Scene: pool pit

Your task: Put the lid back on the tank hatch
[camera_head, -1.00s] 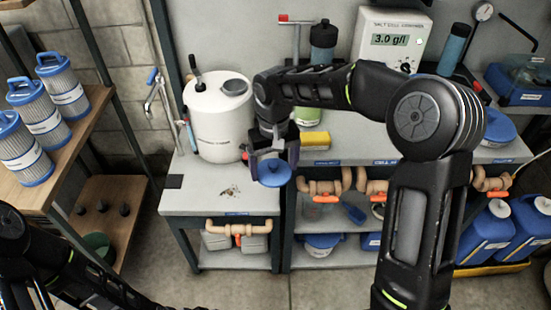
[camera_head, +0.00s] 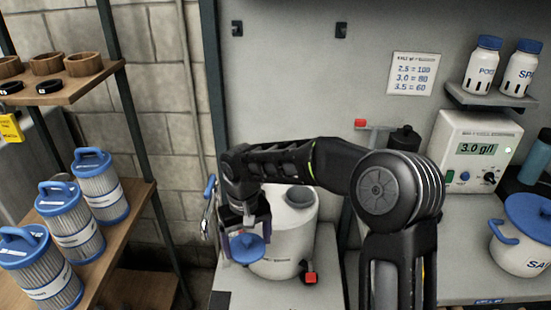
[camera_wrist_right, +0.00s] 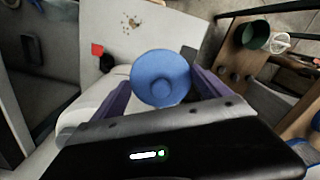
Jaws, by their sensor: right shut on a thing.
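The white tank (camera_head: 285,255) stands on the bench, partly hidden behind my right arm. A grey round hatch (camera_head: 299,196) shows on its top. My right gripper (camera_head: 245,236) is shut on the blue lid (camera_head: 247,248), a round disc with a raised centre. It holds the lid in front of the tank's left side, lower in the picture than the hatch and apart from it. In the right wrist view the lid (camera_wrist_right: 161,78) sits between the two purple fingers, with part of the white tank (camera_wrist_right: 95,115) behind. My left gripper is out of view.
A shelf with blue-capped filter cartridges (camera_head: 75,235) stands at the left. A small black and red part (camera_head: 311,278) is at the tank's lower right. The salt meter (camera_head: 477,150) and a white pot with a blue lid (camera_head: 525,235) are at the right.

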